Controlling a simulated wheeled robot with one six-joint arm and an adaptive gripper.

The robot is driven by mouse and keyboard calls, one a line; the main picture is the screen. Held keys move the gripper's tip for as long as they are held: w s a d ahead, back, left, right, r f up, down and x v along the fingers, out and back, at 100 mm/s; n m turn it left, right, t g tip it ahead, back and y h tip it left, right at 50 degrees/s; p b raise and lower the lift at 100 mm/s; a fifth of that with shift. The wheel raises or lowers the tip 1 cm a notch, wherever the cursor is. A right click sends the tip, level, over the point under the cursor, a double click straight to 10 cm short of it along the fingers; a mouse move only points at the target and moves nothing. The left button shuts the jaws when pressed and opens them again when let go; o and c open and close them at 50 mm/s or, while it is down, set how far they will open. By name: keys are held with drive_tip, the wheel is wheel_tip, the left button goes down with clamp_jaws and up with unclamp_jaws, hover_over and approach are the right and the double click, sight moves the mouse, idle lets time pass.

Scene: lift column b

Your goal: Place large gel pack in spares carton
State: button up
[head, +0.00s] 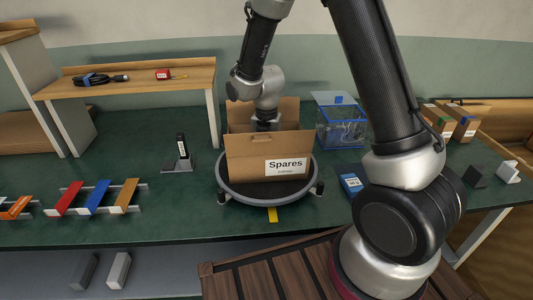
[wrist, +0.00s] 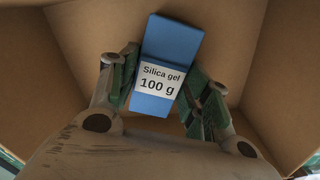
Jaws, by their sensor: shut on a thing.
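The spares carton (head: 243,160) is an open brown box labelled "Spares", standing on a round dark turntable in the head view. My gripper (wrist: 161,77) is inside the carton, with brown cardboard walls (wrist: 85,35) around it in the wrist view. It is shut on the large gel pack (wrist: 172,45), a blue block with a white label reading "Silica gel 100 g". The pack is between the two green-padded fingers. Whether it touches the carton floor I cannot tell. In the head view the carton's front wall hides the fingers and the pack.
The round turntable (head: 235,195) has dark knobs at its rim. A blue wire-like bin (head: 341,128) stands right of the carton. Another blue pack (head: 351,184) lies near my arm. Coloured bars (head: 97,196) on rails lie left. A small dark device (head: 181,148) stands between.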

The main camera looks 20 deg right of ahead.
drive_tip(key=shift+f, duration=0.15)
drive_tip(key=o, duration=1)
drive_tip(key=shift+o, duration=0.2)
wheel_tip(320, 180, up, 12)
drive_tip(key=s+d+r+m+t, duration=0.2)
drive_tip(key=s+d+r+m, duration=0.7)
drive_tip(key=r+m, duration=0.35)
drive_tip(key=s+d+r+m+t, duration=0.1)
drive_tip(key=s+d+m, duration=0.2)
drive_tip(key=s+m, duration=0.4)
drive_tip(key=s+d+r+m+t, duration=0.1)
drive_tip(key=s+d+m, duration=0.2)
drive_tip(key=s+m, duration=0.5)
drive_tip(key=shift+d+r+m, duration=0.2)
drive_tip(key=shift+r+m, duration=0.15)
drive_tip(key=shift+m, duration=0.5)
